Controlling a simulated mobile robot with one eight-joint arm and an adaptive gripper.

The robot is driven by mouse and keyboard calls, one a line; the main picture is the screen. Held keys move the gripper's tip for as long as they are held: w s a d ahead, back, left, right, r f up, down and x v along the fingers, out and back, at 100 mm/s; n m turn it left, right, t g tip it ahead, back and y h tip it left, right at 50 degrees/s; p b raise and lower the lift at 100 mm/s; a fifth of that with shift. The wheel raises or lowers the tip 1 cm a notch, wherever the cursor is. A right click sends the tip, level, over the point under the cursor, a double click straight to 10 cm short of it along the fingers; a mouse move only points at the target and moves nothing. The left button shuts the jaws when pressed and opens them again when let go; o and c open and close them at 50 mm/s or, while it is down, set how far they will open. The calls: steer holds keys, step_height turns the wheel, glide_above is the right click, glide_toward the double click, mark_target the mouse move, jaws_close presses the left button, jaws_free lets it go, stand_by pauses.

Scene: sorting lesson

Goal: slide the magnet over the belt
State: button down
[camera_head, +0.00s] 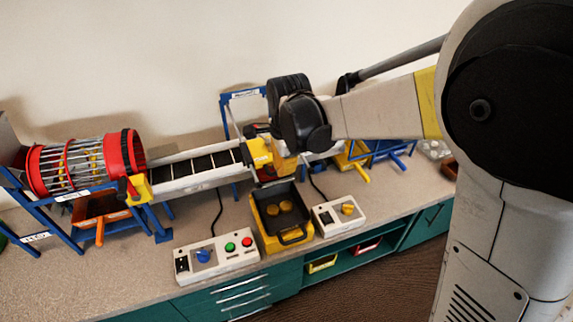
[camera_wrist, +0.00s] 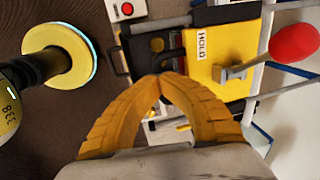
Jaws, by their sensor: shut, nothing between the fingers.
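The belt (camera_head: 200,166) is a dark, slatted conveyor in a pale frame. It runs from the drum toward a blue gantry (camera_head: 243,94) with a label on top. A yellow housing (camera_head: 259,151) sits at the gantry over the belt's right part; I take it for the magnet unit, but my arm partly hides it. In the wrist view, a yellow plate marked HOLD (camera_wrist: 219,72) carries a grey lever with a red knob (camera_wrist: 295,43). My gripper (camera_wrist: 160,77) is shut and empty. Its yellow fingertips appear left of the plate; contact cannot be told.
A red-ringed drum (camera_head: 85,165) stands at the left. Bare counter (camera_head: 120,270) shows front left.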

steer(key=w+a+p, duration=0.1)
steer(key=w+a, duration=0.3)
steer(key=w, duration=1.1)
steer(key=shift+a+p, duration=0.15)
steer(key=shift+p, duration=0.15)
steer(key=c, duration=1.5)
jaws_free()
steer(key=shift+f, duration=0.1)
step_height(320, 180, up, 12)
steer(key=s, duration=0.2)
steer(key=shift+d, duration=0.3)
